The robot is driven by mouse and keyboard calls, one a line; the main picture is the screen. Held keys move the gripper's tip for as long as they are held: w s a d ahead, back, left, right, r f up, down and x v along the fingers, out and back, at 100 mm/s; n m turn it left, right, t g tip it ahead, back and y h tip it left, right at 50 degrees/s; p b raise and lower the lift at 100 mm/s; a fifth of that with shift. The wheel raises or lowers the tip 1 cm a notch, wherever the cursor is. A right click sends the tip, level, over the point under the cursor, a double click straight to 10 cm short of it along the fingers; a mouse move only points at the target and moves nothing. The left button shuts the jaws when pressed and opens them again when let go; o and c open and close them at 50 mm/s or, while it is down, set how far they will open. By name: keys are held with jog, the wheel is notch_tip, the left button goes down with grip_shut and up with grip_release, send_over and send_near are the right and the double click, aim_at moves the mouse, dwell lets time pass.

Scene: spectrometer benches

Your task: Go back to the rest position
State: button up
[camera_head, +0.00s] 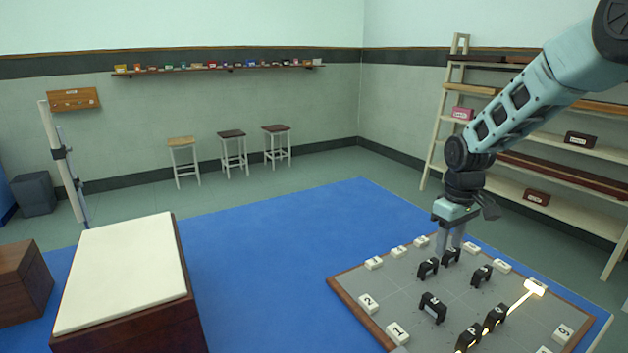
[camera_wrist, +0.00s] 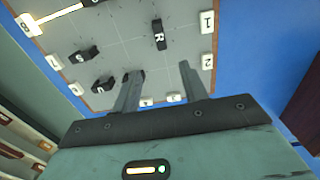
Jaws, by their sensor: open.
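My gripper (camera_head: 450,240) hangs from my arm over the far part of the grey board (camera_head: 395,295), pointing down. In the wrist view the two fingers of my gripper (camera_wrist: 158,80) are spread apart, with nothing between them. One finger lies close to a black piece in that view; I cannot tell whether they touch.
White numbered blocks (camera_head: 368,303) line the board's edges. A glowing beam (camera_head: 520,302) crosses its right side. A white-topped wooden bench (camera_head: 125,270) stands at left, on the blue mat (camera_head: 260,260). A shelf rack (camera_head: 550,195) stands behind my arm at right. Stools line the far wall.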

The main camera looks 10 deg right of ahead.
jog(key=s+a+r+n, duration=0.1)
jog(key=s+a+r, duration=0.2)
jog(key=s+a, duration=0.55)
jog(key=s+a+r+n, duration=0.15)
jog(key=s+a, duration=0.35)
jog(key=a, duration=0.7)
jog(key=s+a, duration=0.3)
jog(key=s, duration=0.5)
jog(key=s+a+r+n, duration=0.1)
jog(key=s+a, duration=0.1)
jog(key=s, duration=0.7)
jog(key=shift+a+y, duration=0.3)
jog(key=shift+a, duration=0.1)
